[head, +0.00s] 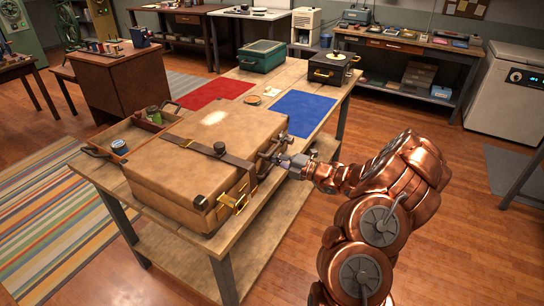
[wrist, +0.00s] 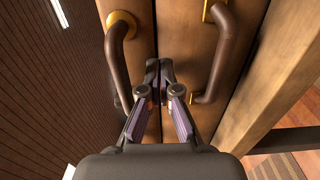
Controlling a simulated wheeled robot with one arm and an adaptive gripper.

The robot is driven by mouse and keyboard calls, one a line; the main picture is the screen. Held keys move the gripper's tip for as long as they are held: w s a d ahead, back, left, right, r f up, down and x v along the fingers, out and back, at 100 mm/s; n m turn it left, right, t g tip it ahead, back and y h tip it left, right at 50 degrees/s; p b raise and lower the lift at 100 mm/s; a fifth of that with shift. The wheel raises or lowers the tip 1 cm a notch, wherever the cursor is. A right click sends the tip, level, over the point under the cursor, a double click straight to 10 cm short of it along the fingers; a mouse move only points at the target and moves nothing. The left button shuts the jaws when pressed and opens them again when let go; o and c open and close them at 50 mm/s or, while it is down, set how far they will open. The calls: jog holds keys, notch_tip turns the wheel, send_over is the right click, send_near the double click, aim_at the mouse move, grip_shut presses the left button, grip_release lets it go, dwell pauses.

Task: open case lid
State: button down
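The case (head: 190,165) is a large tan suitcase lying flat on a wooden table in the head view. Its lid (head: 232,133) is down, with a dark strap (head: 205,150) across it and a brass buckle (head: 236,203) at the front corner. My gripper (head: 268,160) is at the case's right side. In the wrist view my gripper (wrist: 160,70) points at the seam between two brown panels, fingertips together with nothing visible between them. A dark curved handle (wrist: 116,60) with a brass mount is to its left and another handle (wrist: 222,60) to its right. Fingertip contact is unclear.
Floor is clear to the table's right.

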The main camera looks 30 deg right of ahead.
aim_at(264, 142)
jog(key=shift+r, duration=0.1)
dwell(0.3)
jog(key=shift+r+p, duration=1.25)
jog(key=shift+p, duration=0.05)
jog(key=shift+r, duration=0.1)
jog(key=shift+r+p, duration=1.2)
jog(key=shift+p, duration=0.1)
jog(key=shift+w+r+p, duration=0.1)
jog(key=shift+r+p, duration=0.7)
jog(key=shift+r, duration=0.05)
jog(key=shift+a+r+p, duration=0.1)
jog(key=shift+r+p, duration=0.3)
jog(key=shift+r, duration=0.15)
